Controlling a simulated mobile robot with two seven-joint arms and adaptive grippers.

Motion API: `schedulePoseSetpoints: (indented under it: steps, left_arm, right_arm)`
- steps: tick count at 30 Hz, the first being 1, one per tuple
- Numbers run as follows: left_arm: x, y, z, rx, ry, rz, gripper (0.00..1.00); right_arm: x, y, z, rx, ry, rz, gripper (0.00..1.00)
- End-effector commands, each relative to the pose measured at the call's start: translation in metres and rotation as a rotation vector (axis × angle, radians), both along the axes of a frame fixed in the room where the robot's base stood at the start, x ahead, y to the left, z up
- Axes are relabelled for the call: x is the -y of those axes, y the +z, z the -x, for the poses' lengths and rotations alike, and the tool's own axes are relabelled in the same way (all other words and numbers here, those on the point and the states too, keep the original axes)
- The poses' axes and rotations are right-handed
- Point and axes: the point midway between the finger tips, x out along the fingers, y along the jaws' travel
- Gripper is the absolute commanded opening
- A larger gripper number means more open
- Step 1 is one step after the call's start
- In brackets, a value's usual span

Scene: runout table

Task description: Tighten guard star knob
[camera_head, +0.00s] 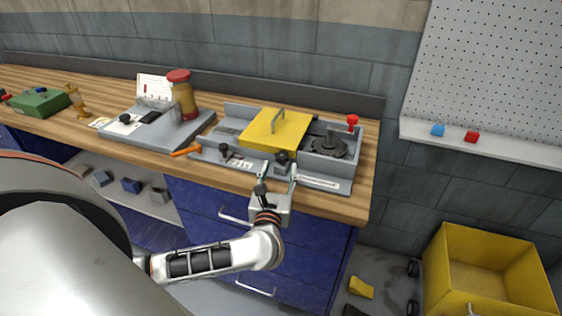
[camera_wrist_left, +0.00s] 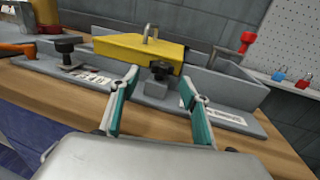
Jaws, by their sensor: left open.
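A yellow guard (camera_head: 268,130) with a grey handle sits on a grey machine on the bench; it also shows in the left wrist view (camera_wrist_left: 125,46). A black star knob (camera_head: 283,157) is on a grey block at its front edge. In the left wrist view the knob (camera_wrist_left: 159,70) appears between and just beyond my fingertips. My left gripper (camera_head: 278,175) is open and empty, in front of the knob at the bench edge. Its teal-padded fingers (camera_wrist_left: 161,84) stand on either side of the knob's line, apparently not touching it. My right gripper is out of view.
Another black knob (camera_head: 223,149) stands left on the machine base. A red knob (camera_head: 352,120) stands at the right, above a dark disc (camera_head: 328,147). An orange handle (camera_head: 186,151) lies at the left. A yellow bin (camera_head: 437,271) is on the floor at right.

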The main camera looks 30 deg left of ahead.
Motion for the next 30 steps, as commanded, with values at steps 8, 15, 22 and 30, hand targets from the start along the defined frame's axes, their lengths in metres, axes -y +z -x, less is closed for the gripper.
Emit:
schedulePoseSetpoints:
  steps: [8,15,22,30]
  left_arm:
    - [-0.014,0.001,-0.030,0.001,0.000,-0.003,0.46]
    - [-0.016,0.000,-0.034,0.000,-0.001,-0.003,0.46]
    - [-0.016,0.000,-0.034,0.000,0.000,-0.002,0.15]
    - [-0.017,0.000,-0.033,0.000,-0.007,-0.003,0.08]
  right_arm:
    - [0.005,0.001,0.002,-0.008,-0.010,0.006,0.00]
    - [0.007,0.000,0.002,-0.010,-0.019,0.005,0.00]
    - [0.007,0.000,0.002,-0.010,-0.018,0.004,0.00]
    - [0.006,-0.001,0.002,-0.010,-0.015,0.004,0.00]
